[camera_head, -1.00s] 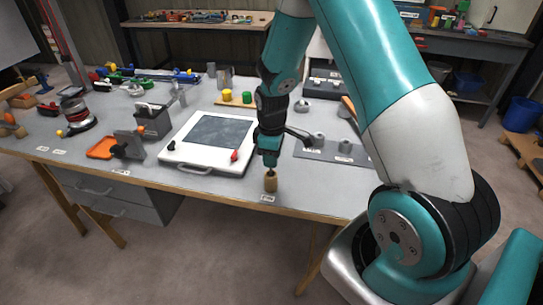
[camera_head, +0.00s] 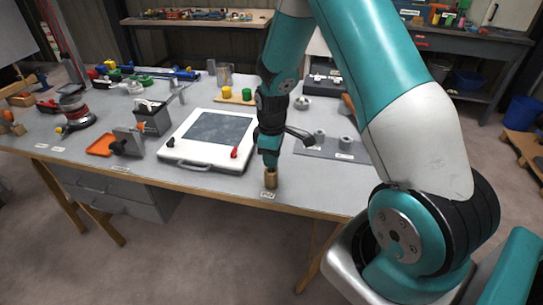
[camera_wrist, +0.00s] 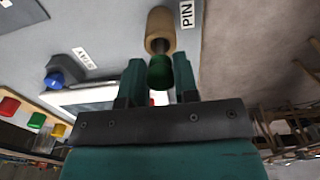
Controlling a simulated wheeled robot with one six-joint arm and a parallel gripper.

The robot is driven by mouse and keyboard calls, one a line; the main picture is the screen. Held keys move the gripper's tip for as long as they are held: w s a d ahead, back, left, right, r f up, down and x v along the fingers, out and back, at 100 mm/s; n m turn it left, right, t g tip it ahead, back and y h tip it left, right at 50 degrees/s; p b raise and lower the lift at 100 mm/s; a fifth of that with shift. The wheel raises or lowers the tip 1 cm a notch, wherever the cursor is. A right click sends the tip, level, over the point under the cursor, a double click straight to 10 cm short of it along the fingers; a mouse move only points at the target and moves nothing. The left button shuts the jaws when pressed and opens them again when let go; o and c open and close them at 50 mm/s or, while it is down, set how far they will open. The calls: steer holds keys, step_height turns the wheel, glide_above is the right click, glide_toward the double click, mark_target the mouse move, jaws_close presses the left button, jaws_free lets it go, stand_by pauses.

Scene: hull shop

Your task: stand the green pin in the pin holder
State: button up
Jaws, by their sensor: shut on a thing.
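My gripper (camera_wrist: 160,76) is shut on the green pin (camera_wrist: 160,70), whose green head sits between the two fingers. The pin's grey shank points away from the gripper to the mouth of the pin holder (camera_wrist: 158,22), a tan cylinder beside a PIN label. The shank overlaps the holder's mouth; I cannot tell how deep it goes. In the head view my gripper (camera_head: 269,160) points down, directly over the holder (camera_head: 270,180) near the table's front edge. The pin is mostly hidden there by the gripper.
A white board with a dark panel (camera_head: 208,165) lies just left of my gripper. A grey plate with cylindrical sockets (camera_head: 325,148) lies to the right. The front table edge (camera_head: 230,202) is close.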

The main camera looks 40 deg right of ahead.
steer(key=shift+f+b, duration=0.8)
steer(key=shift+f, duration=0.55)
stand_by(0.3)
steer(key=o, duration=1.4)
steer(key=shift+r, duration=0.1)
steer(key=shift+r+p, duration=3.3)
steer(key=shift+r, duration=0.65)
